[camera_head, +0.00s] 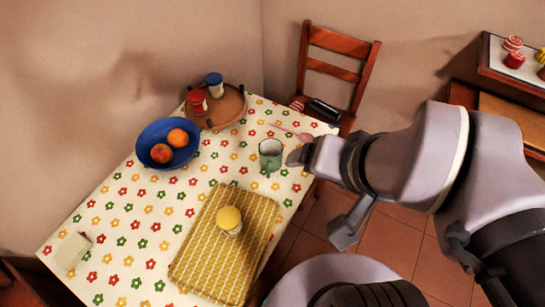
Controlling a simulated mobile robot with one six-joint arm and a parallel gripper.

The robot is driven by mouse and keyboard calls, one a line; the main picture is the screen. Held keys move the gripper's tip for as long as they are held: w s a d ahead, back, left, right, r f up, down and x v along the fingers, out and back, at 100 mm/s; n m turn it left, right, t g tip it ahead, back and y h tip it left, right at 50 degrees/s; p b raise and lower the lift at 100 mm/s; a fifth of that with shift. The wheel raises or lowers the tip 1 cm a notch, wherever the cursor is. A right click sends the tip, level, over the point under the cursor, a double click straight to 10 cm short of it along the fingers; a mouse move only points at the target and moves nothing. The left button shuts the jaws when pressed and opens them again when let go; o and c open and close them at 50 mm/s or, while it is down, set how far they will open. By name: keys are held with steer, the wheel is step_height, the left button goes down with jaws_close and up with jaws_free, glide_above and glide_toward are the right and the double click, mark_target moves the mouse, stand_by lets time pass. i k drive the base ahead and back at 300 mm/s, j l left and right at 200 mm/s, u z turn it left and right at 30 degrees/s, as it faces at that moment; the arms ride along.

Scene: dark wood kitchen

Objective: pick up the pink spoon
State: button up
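The pink spoon (291,131) lies near the right back edge of the flowered table (140,215), its thin end to the left and its wider end to the right. My gripper (294,157) comes in from the right, just in front of the spoon's wider end and close to the green mug. In the picture, a small gap shows between it and the spoon; I cannot tell its height above the table. The fingers are small and seen from the side, so whether they are open or shut does not show.
A green mug (270,156) stands left of my gripper. A blue bowl (148,136) of fruit and a brown tray (228,112) with two shakers are at the back left. A yellow cloth (200,255) bears a yellow-topped jar (229,220). A wooden chair (337,70) stands behind.

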mark_target(309, 137)
steer(key=i+l+u, duration=0.2)
steer(key=l, duration=0.15)
steer(key=i+l+u, duration=0.15)
steer(key=l, duration=0.2)
steer(key=i+l+u, duration=0.2)
steer(key=l, duration=0.2)
steer(key=i+l+u, duration=0.2)
steer(key=l, duration=0.2)
